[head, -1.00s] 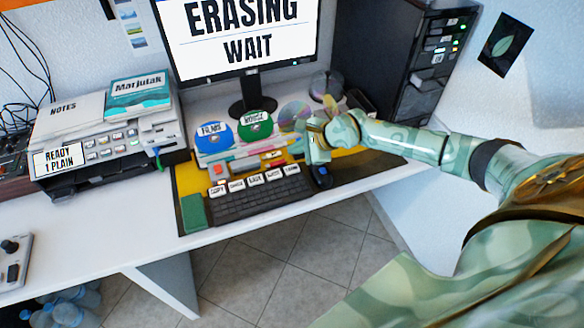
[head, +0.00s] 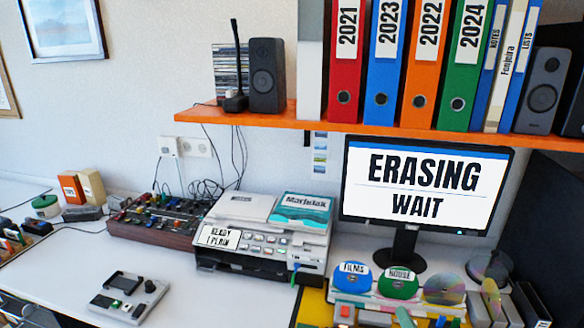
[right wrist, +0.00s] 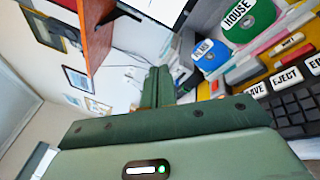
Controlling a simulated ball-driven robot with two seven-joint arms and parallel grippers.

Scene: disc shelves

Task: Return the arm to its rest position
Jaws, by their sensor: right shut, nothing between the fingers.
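My right gripper (right wrist: 158,82) is shut and empty in the right wrist view, its two green fingers side by side. The rest of that arm is out of the head view. The blue FILMS disc (head: 353,278) and the green HOUSE disc (head: 398,283) stand on the desk below the monitor, apart from the fingers. My left gripper is not in view.
The monitor (head: 426,189) reads ERASING WAIT. An orange shelf (head: 300,122) with binders and speakers overhangs the desk. The printer (head: 262,236), a mixer (head: 158,218) and a small grey device (head: 128,297) stand to the left. The white desk is bare around that device.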

